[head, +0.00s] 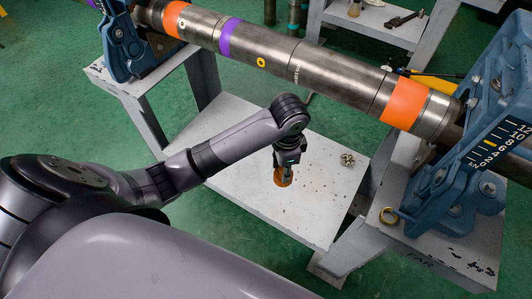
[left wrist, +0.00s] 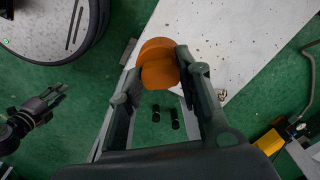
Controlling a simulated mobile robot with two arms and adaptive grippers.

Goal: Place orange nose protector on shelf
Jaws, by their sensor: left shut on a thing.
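My left gripper (head: 284,171) is shut on the orange nose protector (head: 282,179), pointing down over the grey-white lower shelf (head: 250,195) in the head view. In the left wrist view the protector (left wrist: 158,64) is a rounded orange piece between the fingertips of the left gripper (left wrist: 160,72). The pale shelf (left wrist: 235,40) shows behind it there, with green floor beside it. I cannot tell whether the protector touches the shelf. My right gripper (left wrist: 42,108) shows small at the left of the left wrist view, its fingers seemingly apart and empty.
A steel pipe (head: 320,68) with orange and purple bands runs above the shelf between two blue vises (head: 128,45) (head: 480,150). A small metal part (head: 347,159) lies on the shelf's right side. The shelf's middle is clear.

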